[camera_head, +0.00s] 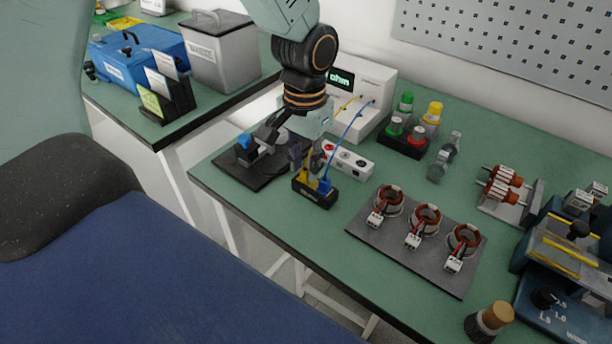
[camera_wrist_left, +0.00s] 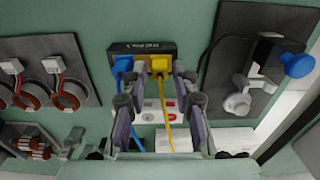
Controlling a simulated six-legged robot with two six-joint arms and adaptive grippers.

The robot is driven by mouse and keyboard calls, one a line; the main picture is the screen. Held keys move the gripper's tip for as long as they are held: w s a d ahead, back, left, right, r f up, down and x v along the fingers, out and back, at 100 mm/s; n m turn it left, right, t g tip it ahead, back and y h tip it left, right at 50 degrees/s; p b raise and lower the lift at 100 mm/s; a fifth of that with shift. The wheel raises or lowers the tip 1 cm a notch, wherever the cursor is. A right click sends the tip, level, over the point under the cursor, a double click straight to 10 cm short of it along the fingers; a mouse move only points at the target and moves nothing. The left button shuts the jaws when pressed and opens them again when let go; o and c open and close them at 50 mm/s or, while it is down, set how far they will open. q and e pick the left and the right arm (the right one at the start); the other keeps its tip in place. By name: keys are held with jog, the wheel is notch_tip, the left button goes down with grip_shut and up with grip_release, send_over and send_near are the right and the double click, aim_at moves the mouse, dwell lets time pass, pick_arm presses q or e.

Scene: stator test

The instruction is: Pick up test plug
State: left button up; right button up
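A blue test plug (camera_head: 325,185) and a yellow test plug (camera_head: 305,180) stand side by side in a small black holder (camera_head: 316,200) near the bench's front edge. Their cables run back to the white ohmmeter (camera_head: 373,88). My left gripper (camera_head: 303,156) is just behind and above the holder, pointing down. In the left wrist view its fingers (camera_wrist_left: 158,104) are spread and empty. The yellow plug (camera_wrist_left: 160,66) lies beyond the gap between them, and the blue plug (camera_wrist_left: 123,66) is beyond the left finger. My right gripper is not in view.
A dark plate with a blue-knobbed clamp (camera_head: 245,143) lies left of the holder. A white socket box (camera_head: 348,160) is close behind it. Several stators stand on a grey mat (camera_head: 440,275) to the right. Bench surface (camera_head: 330,230) in front of the holder is clear.

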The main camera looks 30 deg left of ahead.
aim_at(306, 167)
pick_arm(q)
jog(key=shift+s+f, duration=0.1)
jog(key=shift+s, duration=0.05)
jog(key=shift+w+f, duration=0.1)
jog(key=shift+w, duration=0.15)
jog(key=c, duration=0.3)
jog(key=shift+s, duration=0.15)
grip_shut()
jog(key=shift+r, duration=0.2)
notch_tip(306, 167, up, 10)
jog(key=p, duration=0.2)
jog(key=shift+f+p, duration=0.15)
jog(key=shift+p, duration=0.2)
